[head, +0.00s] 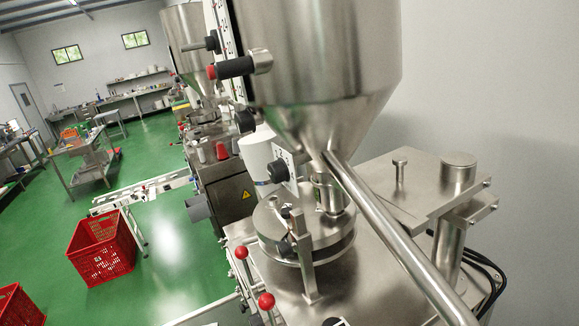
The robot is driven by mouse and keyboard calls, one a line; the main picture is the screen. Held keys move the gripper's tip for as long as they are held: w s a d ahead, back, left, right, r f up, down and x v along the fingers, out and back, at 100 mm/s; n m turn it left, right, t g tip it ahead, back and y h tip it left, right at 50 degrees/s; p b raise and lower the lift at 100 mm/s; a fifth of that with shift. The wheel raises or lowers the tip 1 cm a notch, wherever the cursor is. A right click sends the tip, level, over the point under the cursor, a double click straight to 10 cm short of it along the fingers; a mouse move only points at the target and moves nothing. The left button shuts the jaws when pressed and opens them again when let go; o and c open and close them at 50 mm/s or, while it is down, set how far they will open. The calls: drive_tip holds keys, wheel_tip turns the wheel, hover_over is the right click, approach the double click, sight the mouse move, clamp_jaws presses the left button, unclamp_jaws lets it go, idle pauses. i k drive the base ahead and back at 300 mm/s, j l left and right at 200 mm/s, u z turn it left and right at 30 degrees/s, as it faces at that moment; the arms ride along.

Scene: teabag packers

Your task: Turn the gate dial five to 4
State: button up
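My gripper is not in view. A steel packing machine with a large hopper (325,60) fills the right half of the head view. A black round knob (278,168) sits on a pale plate below and left of the hopper. Another black knob (244,120) is higher up, beside the hopper's edge.
A thick steel tube (395,235) slants across the machine's front. Red ball levers (266,300) stand by the round steel turntable (305,235). A black handle (235,68) sticks out left. A second machine (225,190) stands behind. A red crate (102,250) sits on open green floor.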

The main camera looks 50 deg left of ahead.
sight(277, 171)
drive_tip(key=j, duration=1.25)
drive_tip(key=u, duration=0.05)
